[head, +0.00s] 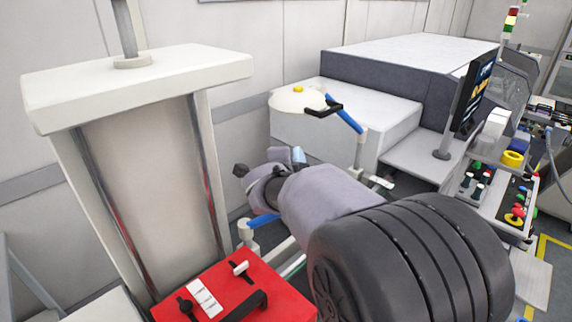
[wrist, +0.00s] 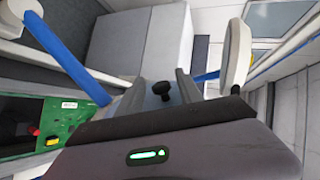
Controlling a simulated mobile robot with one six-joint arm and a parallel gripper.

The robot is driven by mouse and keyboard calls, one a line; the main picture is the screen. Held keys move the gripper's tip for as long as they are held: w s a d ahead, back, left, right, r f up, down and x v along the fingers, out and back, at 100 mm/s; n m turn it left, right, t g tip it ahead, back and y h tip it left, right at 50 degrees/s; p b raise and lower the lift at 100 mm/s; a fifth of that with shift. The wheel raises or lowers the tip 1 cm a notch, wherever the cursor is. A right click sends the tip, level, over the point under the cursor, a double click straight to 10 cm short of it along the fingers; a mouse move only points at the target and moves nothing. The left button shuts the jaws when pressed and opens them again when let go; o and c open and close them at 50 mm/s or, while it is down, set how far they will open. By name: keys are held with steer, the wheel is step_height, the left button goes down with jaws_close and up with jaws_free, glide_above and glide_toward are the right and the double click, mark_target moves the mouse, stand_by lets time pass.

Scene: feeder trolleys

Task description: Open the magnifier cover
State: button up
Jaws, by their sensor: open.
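In the head view, the magnifier's white round head and cover (head: 290,103) stand beyond my gripper, with a yellow spot on top and a black handle (head: 325,109) at the right. The cover appears closed down on the head. A blue arm (head: 344,117) supports it. My gripper (head: 270,163) is below and to the left of it, apart from it. In the wrist view, a white disc (wrist: 236,50), apparently the magnifier, shows nearly edge-on right of my open gripper (wrist: 158,82). A black knob (wrist: 161,88) appears between the fingers; I cannot tell contact.
A red box (head: 245,290) with black handles lies below my arm. A tall white-topped column (head: 140,80) stands at the left. A grey-white machine (head: 400,60) and a button panel (head: 500,190) stand behind and right. A green panel (wrist: 60,115) shows in the wrist view.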

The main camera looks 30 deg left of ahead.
steer(key=p+v, duration=0.2)
steer(key=v, duration=1.5)
steer(key=shift+r, duration=0.15)
steer(key=shift+s, duration=0.15)
steer(key=s+d+f+n+g+y+b, duration=0.1)
steer(key=d+f+n+b, duration=0.2)
steer(key=d, duration=0.6)
steer(key=s+d+f+n+g+y+b, duration=0.1)
steer(key=d+n+b, duration=0.2)
steer(key=d+b, duration=0.4)
steer(key=s+d+f+n+g+h+b, duration=0.2)
steer(key=s+d+f+g+h+b, duration=0.1)
steer(key=s+d+f, duration=1.1)
steer(key=s+d+g+h, duration=0.1)
steer(key=s+d+g, duration=0.1)
steer(key=d, duration=0.2)
steer(key=shift+s+d+f, duration=0.2)
steer(key=shift+d+f, duration=0.05)
steer(key=shift+f, duration=0.05)
